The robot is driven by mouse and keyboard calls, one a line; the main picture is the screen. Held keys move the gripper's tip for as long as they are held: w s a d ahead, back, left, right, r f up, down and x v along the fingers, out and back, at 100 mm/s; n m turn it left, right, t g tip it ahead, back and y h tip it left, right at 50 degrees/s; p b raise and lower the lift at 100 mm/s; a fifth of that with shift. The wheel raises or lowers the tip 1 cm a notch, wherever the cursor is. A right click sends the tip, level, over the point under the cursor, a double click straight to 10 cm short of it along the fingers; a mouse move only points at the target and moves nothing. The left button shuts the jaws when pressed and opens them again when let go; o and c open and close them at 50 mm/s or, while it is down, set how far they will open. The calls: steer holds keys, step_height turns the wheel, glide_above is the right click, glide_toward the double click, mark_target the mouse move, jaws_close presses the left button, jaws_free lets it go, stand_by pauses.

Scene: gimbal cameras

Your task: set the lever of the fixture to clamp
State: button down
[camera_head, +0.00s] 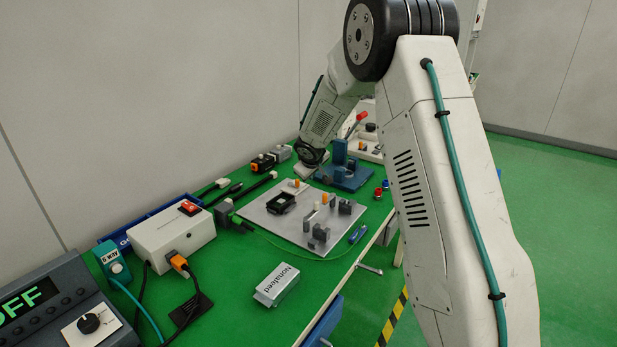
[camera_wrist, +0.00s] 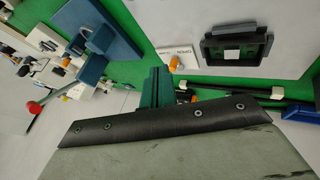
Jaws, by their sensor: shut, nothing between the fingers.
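The fixture (camera_head: 352,178) is a blue block with an upright post on a blue base, at the far end of the bench in the head view. Its lever (camera_head: 361,116) has a red grip, raised and tilted up to the right. In the wrist view the blue fixture (camera_wrist: 118,42) is at upper left, and the lever's red end (camera_wrist: 34,107) shows at the left edge. My gripper (camera_wrist: 156,85) is shut and empty, pointing over the bench to the side of the fixture, apart from the lever. In the head view my wrist hides part of the area beside the fixture.
A grey plate (camera_head: 285,228) with several small parts lies nearer than the fixture. A white box with a red switch (camera_head: 172,238) and a silver box (camera_head: 277,285) stand on the green bench. Dark connectors (camera_head: 268,160) line the wall side. Red and blue small parts (camera_head: 381,190) lie right of the fixture.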

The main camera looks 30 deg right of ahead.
steer(key=s+a+r+m+g, duration=0.1)
steer(key=s+a+r+m, duration=0.15)
steer(key=s+r, duration=0.75)
steer(key=s+a+r+m+g, duration=0.1)
steer(key=s+a+r, duration=0.2)
steer(key=s+r, duration=0.7)
steer(key=s+a+g+y, duration=0.1)
steer(key=s+a, duration=0.2)
steer(key=s, duration=0.7)
steer(key=s+a+f+g+y, duration=0.1)
steer(key=s+a, duration=0.2)
steer(key=s, duration=0.8)
steer(key=s+a+f+g+y, duration=0.1)
steer(key=s+a, duration=0.2)
steer(key=s, duration=0.7)
steer(key=shift+s+a, duration=0.15)
steer(key=shift+a, duration=0.25)
